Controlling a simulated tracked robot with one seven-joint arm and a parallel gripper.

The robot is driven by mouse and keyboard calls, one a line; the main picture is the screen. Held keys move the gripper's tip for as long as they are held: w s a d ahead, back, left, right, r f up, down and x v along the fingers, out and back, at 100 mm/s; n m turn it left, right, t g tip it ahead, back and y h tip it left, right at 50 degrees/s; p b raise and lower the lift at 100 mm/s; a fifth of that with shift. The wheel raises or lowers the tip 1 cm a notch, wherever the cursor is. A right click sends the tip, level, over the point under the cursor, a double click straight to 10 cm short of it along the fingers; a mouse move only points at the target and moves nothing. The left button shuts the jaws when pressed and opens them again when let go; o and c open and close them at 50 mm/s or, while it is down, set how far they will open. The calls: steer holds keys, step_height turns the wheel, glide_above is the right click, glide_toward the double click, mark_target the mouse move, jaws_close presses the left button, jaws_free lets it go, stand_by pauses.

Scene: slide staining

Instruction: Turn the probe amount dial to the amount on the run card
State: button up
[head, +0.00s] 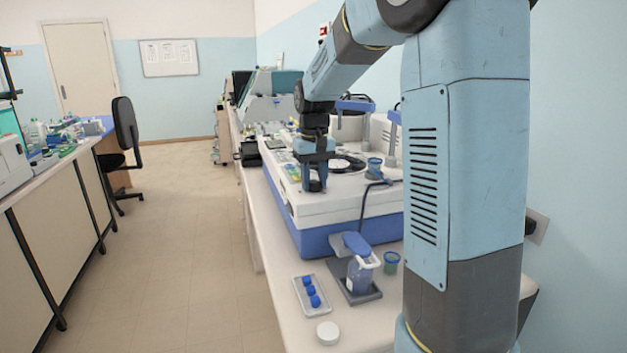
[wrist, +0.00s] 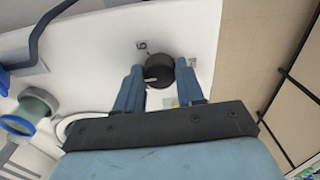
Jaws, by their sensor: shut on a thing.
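The probe amount dial (wrist: 159,72) is a black round knob on the white top of the machine in the wrist view, with a pale pointer mark on its left side. My gripper (wrist: 160,80) has its two blue fingers on either side of the dial and is shut on it. A small printed mark shows on the white surface just above the dial; others beside it are too small to read. I cannot make out a run card.
The aisle floor (head: 190,220) at left is clear.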

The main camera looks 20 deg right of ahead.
mark_target(314, 181)
steer(key=shift+m, duration=0.3)
steer(key=o, duration=1)
steer(key=shift+o, duration=0.2)
step_height(314, 181, up, 14)
steer(key=shift+f, duration=0.15)
stand_by(0.4)
steer(key=s+f+t, duration=0.2)
steer(key=s, duration=0.7)
steer(key=s+f+t, duration=0.1)
steer(key=s+f, duration=0.2)
steer(key=s, duration=0.7)
steer(key=s+f+t, duration=0.2)
steer(key=s+f, duration=0.1)
steer(key=s, duration=0.6)
steer(key=shift+s+f+t, duration=0.2)
steer(key=shift+f+t, duration=0.05)
steer(key=shift+t, duration=0.05)
